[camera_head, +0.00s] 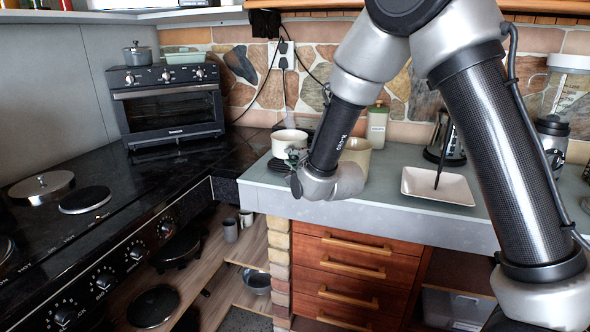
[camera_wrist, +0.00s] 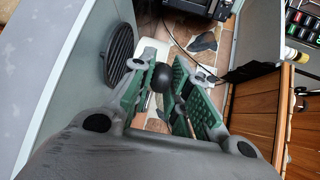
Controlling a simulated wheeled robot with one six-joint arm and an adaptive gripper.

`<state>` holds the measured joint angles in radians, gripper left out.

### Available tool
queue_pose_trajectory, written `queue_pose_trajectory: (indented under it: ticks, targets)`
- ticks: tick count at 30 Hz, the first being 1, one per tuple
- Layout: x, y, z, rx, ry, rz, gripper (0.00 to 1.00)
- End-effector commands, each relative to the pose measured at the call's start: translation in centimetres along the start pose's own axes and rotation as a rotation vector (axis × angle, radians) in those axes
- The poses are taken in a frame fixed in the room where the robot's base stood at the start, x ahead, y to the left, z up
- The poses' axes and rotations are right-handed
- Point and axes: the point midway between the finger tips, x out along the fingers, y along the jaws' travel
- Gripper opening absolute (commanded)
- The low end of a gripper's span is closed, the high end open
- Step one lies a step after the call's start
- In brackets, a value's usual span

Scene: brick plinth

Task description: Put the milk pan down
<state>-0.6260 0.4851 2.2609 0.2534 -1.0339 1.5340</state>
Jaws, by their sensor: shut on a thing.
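The milk pan (camera_head: 289,140) is a small cream pan at the left end of the grey counter, just beyond my gripper (camera_head: 295,160). I cannot tell whether its base touches the counter. In the wrist view, my gripper (camera_wrist: 168,92) has its green pads on either side of a dark, round-ended handle (camera_wrist: 160,77). Part of a pale surface, probably the pan, shows behind it (camera_wrist: 152,50). My fingers and wrist hide most of the handle and the pan's near side.
A black ribbed disc (camera_wrist: 118,52) lies on the counter beside the gripper. A second beige pot (camera_head: 356,153) stands behind my wrist. A white tray (camera_head: 438,186) is to the right. The black hob (camera_head: 60,235) and toaster oven (camera_head: 168,105) are at left.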

Motion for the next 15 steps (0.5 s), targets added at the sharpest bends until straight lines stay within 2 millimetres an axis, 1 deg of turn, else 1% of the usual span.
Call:
queue_pose_trajectory:
  ticks: [4, 7, 10, 15]
  targets:
    - [0.3, 2.1, -0.1, -0.001, 0.000, 0.000, 0.00]
    - [0.6, 3.4, -0.2, -0.001, 0.000, -0.001, 0.00]
    - [0.6, 3.8, -0.2, 0.000, 0.000, -0.005, 0.00]
    - [0.6, 3.8, -0.2, 0.000, 0.000, -0.005, 0.00]
